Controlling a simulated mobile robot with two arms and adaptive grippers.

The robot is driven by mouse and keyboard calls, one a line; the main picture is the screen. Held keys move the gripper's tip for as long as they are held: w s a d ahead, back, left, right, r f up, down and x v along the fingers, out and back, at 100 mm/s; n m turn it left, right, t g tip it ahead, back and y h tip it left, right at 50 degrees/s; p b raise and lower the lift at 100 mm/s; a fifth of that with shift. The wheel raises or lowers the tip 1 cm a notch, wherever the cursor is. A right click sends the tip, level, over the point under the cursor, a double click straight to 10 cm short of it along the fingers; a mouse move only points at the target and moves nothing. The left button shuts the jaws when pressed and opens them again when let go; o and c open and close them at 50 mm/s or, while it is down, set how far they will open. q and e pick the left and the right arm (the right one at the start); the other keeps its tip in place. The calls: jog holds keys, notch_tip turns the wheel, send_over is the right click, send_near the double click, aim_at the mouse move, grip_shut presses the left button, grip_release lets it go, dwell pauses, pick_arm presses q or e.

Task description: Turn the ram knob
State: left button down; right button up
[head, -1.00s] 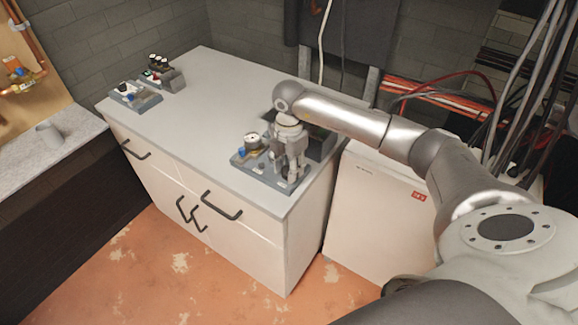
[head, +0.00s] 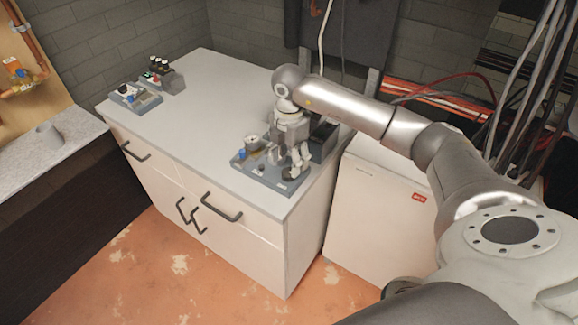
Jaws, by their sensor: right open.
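A grey-blue control board (head: 262,180) lies on the front right part of the white cabinet top. A small dark knob (head: 291,173) sits near its front right corner; I cannot read its label, so I cannot tell for sure that it is the ram knob. My right gripper (head: 289,157) points down, open, just above and behind this knob, with its fingers apart. No clear contact with the knob shows. The board also bears a round gauge (head: 252,142) and a blue part (head: 241,154), left of the gripper. My left gripper is out of view.
A dark box (head: 323,139) stands right behind the gripper. Another small control board (head: 137,97) with knobs and a grey block (head: 167,79) stand at the far left. The middle of the cabinet top (head: 205,105) is clear. A white unit (head: 375,205) stands to the right.

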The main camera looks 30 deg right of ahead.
aim_at(289, 171)
notch_tip(289, 171, up, 8)
jog(key=shift+a, duration=0.1)
dwell(0.6)
